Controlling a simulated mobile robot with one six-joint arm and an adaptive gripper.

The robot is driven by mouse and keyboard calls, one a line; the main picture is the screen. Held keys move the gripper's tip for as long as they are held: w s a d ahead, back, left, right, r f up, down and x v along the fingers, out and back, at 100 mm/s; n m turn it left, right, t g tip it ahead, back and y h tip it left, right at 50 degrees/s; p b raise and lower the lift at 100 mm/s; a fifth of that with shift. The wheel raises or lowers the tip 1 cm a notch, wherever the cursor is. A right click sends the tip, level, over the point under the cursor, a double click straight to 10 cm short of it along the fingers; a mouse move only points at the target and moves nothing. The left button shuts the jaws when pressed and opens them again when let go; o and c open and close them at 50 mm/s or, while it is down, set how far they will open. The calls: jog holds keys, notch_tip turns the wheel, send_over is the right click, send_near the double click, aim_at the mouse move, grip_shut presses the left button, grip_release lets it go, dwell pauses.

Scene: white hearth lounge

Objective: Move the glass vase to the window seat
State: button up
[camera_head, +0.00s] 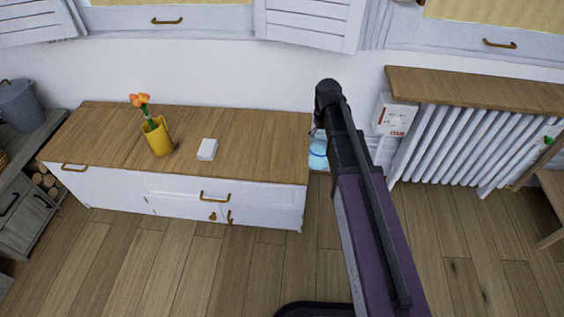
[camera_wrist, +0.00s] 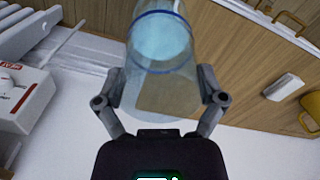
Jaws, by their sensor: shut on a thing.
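The glass vase (camera_wrist: 160,42) is clear with a pale blue tint and a darker blue band. My gripper (camera_wrist: 161,76) is shut on it, one finger on each side. In the head view the vase (camera_head: 318,156) shows just off the right end of a low white unit with a wooden top (camera_head: 255,135). This unit stands below the shuttered window and looks like the window seat. The wooden top (camera_wrist: 215,75) also shows behind the vase in the wrist view. My arm hides most of my gripper in the head view.
On the wooden top stand a yellow jug (camera_head: 157,136) with orange flowers and a small white box (camera_head: 207,149). The top's right part is clear. A white radiator (camera_head: 460,143) under a wooden shelf (camera_head: 475,88) and a white wall box (camera_head: 396,116) are at the right.

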jog(key=shift+w+d+f+b, duration=0.1)
jog(key=shift+w+f+b, duration=0.4)
jog(key=shift+f, duration=0.2)
jog(key=shift+w+f+b, duration=0.4)
jog(key=shift+f+b, duration=0.1)
jog(key=shift+f, duration=0.2)
jog(key=w+a, duration=0.4)
jog(key=a, duration=0.3)
jog(key=w+a+f+b, duration=0.1)
jog(key=w+a, duration=0.3)
jog(key=a, duration=0.3)
jog(key=shift+f, duration=0.2)
jog(key=shift+f+b, duration=0.1)
jog(key=shift+b, duration=0.2)
jog(key=shift+f+b, duration=1.7)
jog(key=shift+f, duration=0.1)
